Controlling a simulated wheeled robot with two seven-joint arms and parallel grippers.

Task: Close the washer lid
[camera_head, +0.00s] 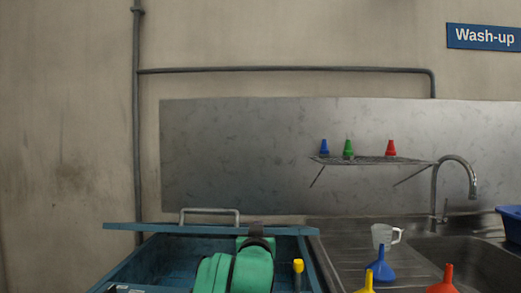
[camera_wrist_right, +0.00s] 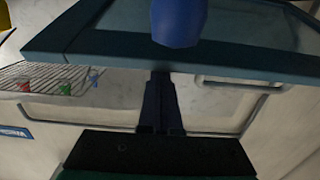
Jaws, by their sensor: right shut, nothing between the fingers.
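The washer (camera_head: 140,265) is a blue open-topped box at the bottom of the head view. Its teal lid (camera_head: 150,229) shows nearly edge-on as a strip across the top of the box, with a metal handle (camera_head: 210,211) standing above it. In the right wrist view the lid (camera_wrist_right: 100,45) is a framed panel with the handle (camera_wrist_right: 240,82) along its edge. My right gripper (camera_head: 257,232) reaches over the box at the lid's strip, and its fingers (camera_wrist_right: 160,100) are shut and empty. Whether they touch the lid is unclear. My left gripper is out of view.
A steel sink (camera_head: 475,265) with a tap (camera_head: 455,165) is at right. A wire shelf (camera_head: 370,160) holds coloured cones. A blue rounded object (camera_wrist_right: 179,20) shows in the wrist view.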

